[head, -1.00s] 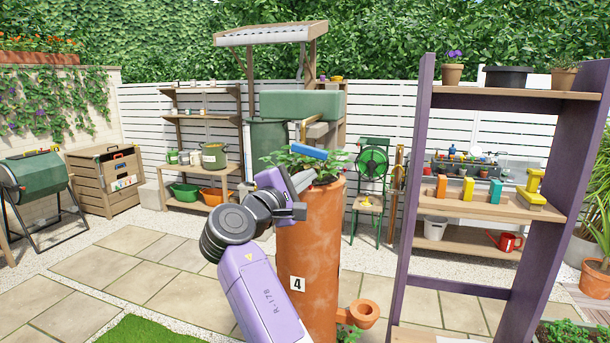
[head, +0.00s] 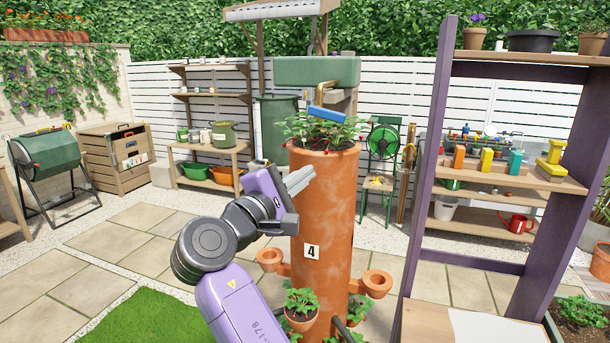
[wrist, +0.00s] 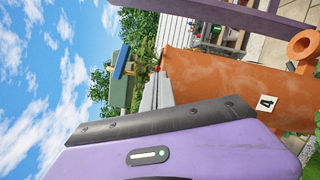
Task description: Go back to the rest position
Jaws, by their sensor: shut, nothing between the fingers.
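My gripper (head: 300,180) is in front of the upper left side of a tall terracotta planter (head: 325,220) marked 4. Its grey fingers are together, with nothing between them. In the wrist view the fingers (wrist: 157,92) show beside the planter (wrist: 215,85), which lies sideways in that picture. I cannot tell whether the fingertips touch the planter. Leafy plants grow from the planter's top, and a blue bar (head: 327,114) shows among them. My arm's wrist hides part of the paving behind it.
A purple-framed shelf (head: 430,180) with several coloured blocks stands close on the right. Side cups (head: 377,284) stick out low on the planter. A green drum (head: 47,160) and a wooden crate (head: 115,157) stand at the left. Paving (head: 110,240) at the left is clear.

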